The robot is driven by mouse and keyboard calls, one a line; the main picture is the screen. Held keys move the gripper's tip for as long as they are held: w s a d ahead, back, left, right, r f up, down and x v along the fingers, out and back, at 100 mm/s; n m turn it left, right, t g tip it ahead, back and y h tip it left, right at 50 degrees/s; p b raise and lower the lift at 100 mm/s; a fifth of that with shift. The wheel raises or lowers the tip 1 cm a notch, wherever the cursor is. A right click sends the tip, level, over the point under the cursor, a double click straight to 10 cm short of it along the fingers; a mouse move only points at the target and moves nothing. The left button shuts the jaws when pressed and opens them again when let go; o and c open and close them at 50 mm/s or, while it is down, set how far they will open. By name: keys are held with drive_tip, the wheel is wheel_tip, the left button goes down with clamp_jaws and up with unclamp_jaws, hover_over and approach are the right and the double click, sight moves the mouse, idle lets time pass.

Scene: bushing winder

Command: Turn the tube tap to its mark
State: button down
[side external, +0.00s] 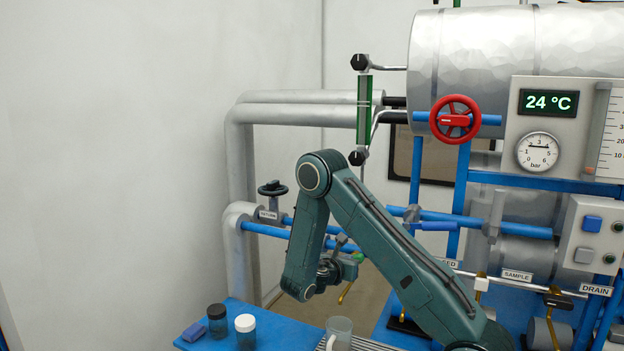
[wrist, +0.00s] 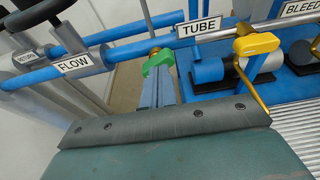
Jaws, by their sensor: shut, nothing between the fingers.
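The tube tap's green handle (wrist: 158,62) shows in the wrist view, just left of the TUBE label (wrist: 199,28) on a steel pipe. In the side view the green handle (side external: 358,257) is a small patch above a brass spout (side external: 346,292). My gripper (wrist: 159,79) is shut and empty, its fingertips right at the near side of the green handle. I cannot tell whether they touch it. In the side view my gripper (side external: 348,264) is partly hidden by my own wrist. The tap's mark cannot be made out.
A yellow tap (wrist: 257,44) stands close on the right, near the BLEED label (wrist: 303,8). Blue pipes with a FLOW label (wrist: 75,64) lie left.

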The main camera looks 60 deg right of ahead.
drive_tip(key=shift+w+a+r, duration=0.1)
drive_tip(key=shift+w+a, duration=0.15)
drive_tip(key=shift+w, duration=0.35)
drive_tip(key=shift+w+a+r, duration=0.1)
drive_tip(key=shift+w+a, duration=0.15)
drive_tip(key=shift+w, duration=0.35)
drive_tip(key=shift+d, duration=0.1)
drive_tip(key=r+x, duration=0.1)
drive_tip(key=x, duration=0.5)
drive_tip(key=shift+d+r, duration=0.25)
drive_tip(key=shift+d, duration=0.25)
drive_tip(key=shift+s+f, duration=0.2)
drive_tip(key=shift+f, duration=0.4)
idle(0.8)
drive_tip(key=shift+s, duration=0.95)
idle(0.7)
drive_tip(key=shift+r, duration=0.4)
idle(0.4)
drive_tip(key=f+v, duration=0.1)
drive_tip(key=v, duration=0.4)
drive_tip(key=shift+a, duration=0.6)
